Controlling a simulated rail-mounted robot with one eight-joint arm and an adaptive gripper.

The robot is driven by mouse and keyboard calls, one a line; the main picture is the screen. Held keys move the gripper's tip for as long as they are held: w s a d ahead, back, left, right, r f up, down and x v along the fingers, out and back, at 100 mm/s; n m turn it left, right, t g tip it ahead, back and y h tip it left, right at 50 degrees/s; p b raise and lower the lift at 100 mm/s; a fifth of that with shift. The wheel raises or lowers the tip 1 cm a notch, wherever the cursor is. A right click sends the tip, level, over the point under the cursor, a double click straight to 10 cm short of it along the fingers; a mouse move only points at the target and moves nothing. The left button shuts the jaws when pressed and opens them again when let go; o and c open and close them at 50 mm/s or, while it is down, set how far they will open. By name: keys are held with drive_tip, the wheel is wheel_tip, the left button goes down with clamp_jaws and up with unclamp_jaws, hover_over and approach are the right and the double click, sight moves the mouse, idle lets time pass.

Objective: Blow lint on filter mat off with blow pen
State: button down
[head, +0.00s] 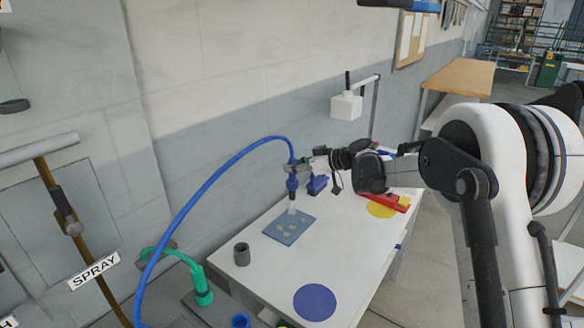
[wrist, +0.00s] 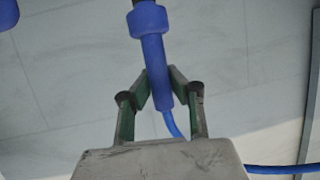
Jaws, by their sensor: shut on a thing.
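The filter mat (head: 272,235) is a flat blue-grey rectangle on the white table. Several small pale bits of lint (head: 288,231) lie on it. My gripper (head: 297,170) is shut on the blue blow pen (head: 292,183), which it holds nearly upright above the mat's far part. A pale streak shows between the pen's lower end and the mat; I cannot tell if it is air or the nozzle. In the wrist view, my green-sided fingers (wrist: 159,88) close around the blue pen body (wrist: 153,62). The far finger contact is partly hidden in the head view.
A blue hose (head: 215,175) arcs from the pen down to the left. The white table (head: 255,280) also bears a dark grey cup (head: 242,254), a blue disc (head: 314,302), a yellow disc (head: 381,210) and a red object (head: 393,202). A white lamp-like box (head: 346,106) hangs behind.

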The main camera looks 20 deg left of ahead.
drive_tip(key=s+d+b, duration=0.1)
drive_tip(key=s, duration=1)
drive_tip(key=shift+s+d+r+b, duration=0.15)
drive_tip(key=shift+s+r+b, duration=0.2)
drive_tip(key=shift+r, duration=0.05)
idle(0.3)
drive_tip(key=shift+w, duration=0.15)
idle(0.7)
drive_tip(key=w+d, duration=0.3)
drive_tip(key=w, duration=0.4)
drive_tip(key=shift+w+b, duration=0.4)
idle(0.9)
